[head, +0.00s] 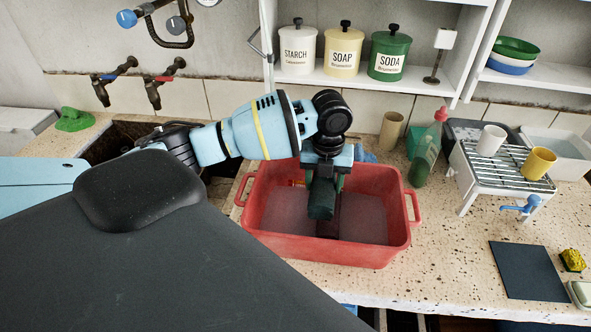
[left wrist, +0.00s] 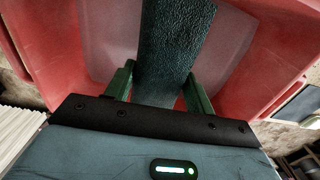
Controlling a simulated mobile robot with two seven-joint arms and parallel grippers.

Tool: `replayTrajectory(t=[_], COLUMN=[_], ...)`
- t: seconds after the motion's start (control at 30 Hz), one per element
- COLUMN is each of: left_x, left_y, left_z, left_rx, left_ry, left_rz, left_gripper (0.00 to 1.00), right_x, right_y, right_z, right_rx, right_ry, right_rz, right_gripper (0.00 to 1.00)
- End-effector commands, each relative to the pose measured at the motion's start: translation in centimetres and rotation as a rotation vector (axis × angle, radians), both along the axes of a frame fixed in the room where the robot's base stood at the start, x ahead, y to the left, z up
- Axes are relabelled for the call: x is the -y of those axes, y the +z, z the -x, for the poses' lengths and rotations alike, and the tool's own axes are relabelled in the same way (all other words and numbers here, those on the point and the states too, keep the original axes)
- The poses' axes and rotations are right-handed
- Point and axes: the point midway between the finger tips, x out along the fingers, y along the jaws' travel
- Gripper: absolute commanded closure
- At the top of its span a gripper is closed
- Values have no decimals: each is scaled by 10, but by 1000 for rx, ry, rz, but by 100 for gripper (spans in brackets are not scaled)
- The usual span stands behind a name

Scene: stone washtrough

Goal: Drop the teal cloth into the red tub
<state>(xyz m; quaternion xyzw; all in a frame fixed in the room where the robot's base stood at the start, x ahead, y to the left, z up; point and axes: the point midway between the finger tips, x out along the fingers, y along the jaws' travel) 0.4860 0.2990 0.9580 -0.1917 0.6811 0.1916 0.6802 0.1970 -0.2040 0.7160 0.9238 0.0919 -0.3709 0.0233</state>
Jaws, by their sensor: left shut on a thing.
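The red tub (head: 388,245) stands on the speckled counter in the middle of the head view. My left gripper (head: 325,180) points down over the tub's inside. It is shut on the teal cloth (head: 321,204), which hangs dark and narrow below it, within the tub's outline. In the left wrist view the cloth (left wrist: 165,50) runs between the two green fingers (left wrist: 160,85), with the tub's red walls (left wrist: 270,50) around it. I cannot tell whether the cloth touches the tub floor. My right gripper is not in view.
A green bottle (head: 426,150) and a beige cup (head: 391,131) stand behind the tub's right side. A wire rack (head: 500,165) holds cups at right. A dark mat (head: 527,271) lies front right. A green cloth (head: 75,119) lies by the sink at left.

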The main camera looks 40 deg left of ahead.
Motion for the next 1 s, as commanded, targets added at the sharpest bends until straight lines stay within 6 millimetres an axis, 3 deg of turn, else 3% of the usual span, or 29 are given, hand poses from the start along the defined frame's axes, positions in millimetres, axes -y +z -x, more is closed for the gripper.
replayTrajectory(t=[0.1,0.13,0.3,0.67,1.0], left_x=[0,0,0,0,0], left_y=[2,3,2,7,57], left_z=[-1,-1,-1,-1,-1], left_rx=[4,4,4,3,6], left_ry=[0,0,0,0,0], left_rz=[1,1,0,1,1], left_gripper=[73,43,21,21,21], right_x=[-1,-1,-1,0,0], right_y=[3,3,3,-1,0], right_z=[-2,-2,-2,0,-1], right_rx=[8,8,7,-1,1], right_ry=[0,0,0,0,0], right_rz=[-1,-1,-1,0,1], right_gripper=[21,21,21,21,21])
